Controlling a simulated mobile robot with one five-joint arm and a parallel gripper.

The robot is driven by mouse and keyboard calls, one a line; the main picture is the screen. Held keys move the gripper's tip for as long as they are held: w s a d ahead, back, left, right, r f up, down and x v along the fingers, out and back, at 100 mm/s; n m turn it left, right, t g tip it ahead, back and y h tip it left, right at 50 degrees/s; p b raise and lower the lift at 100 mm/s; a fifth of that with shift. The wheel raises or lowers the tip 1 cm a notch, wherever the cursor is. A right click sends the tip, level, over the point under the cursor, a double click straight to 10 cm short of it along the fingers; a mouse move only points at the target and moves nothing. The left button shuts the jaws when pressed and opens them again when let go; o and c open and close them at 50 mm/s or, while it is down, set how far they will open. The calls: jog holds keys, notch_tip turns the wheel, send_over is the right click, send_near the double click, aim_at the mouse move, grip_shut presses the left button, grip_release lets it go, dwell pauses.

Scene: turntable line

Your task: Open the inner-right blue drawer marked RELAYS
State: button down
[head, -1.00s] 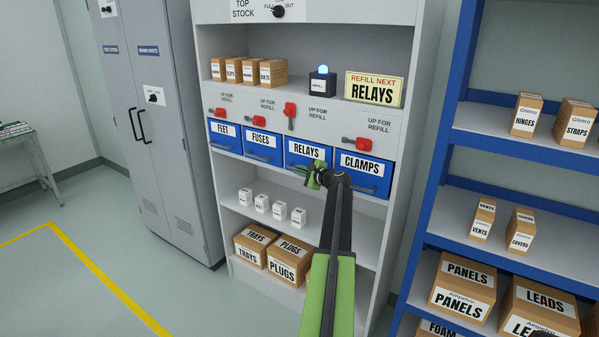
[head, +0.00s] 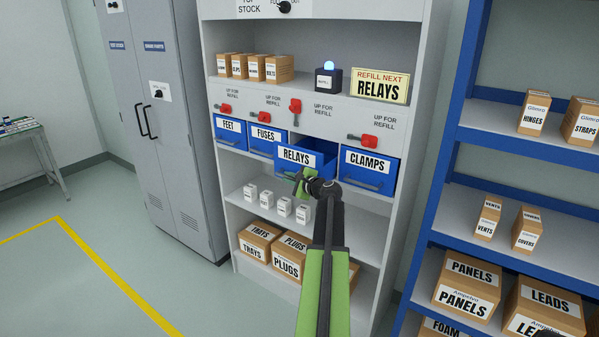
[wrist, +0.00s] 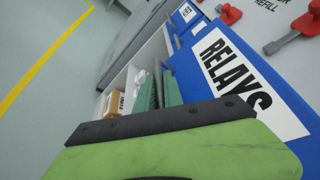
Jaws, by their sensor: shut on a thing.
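The blue RELAYS drawer (head: 305,157) is the inner-right one in the row and stands pulled out from the cabinet, with its open top showing. Its label faces me, and its front also fills the right of the wrist view (wrist: 240,85). My gripper (head: 303,182) is at the lower front of this drawer, shut on its handle. The red lever (head: 295,110) above the RELAYS drawer points up.
The FEET (head: 228,130), FUSES (head: 262,139) and CLAMPS (head: 368,168) drawers are closed, with red levers lying sideways above them. Small white boxes (head: 284,206) stand on the shelf below. A blue rack (head: 445,150) stands at the right.

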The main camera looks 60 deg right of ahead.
jog(key=a, duration=1.2)
jog(key=c, duration=1.5)
grip_release()
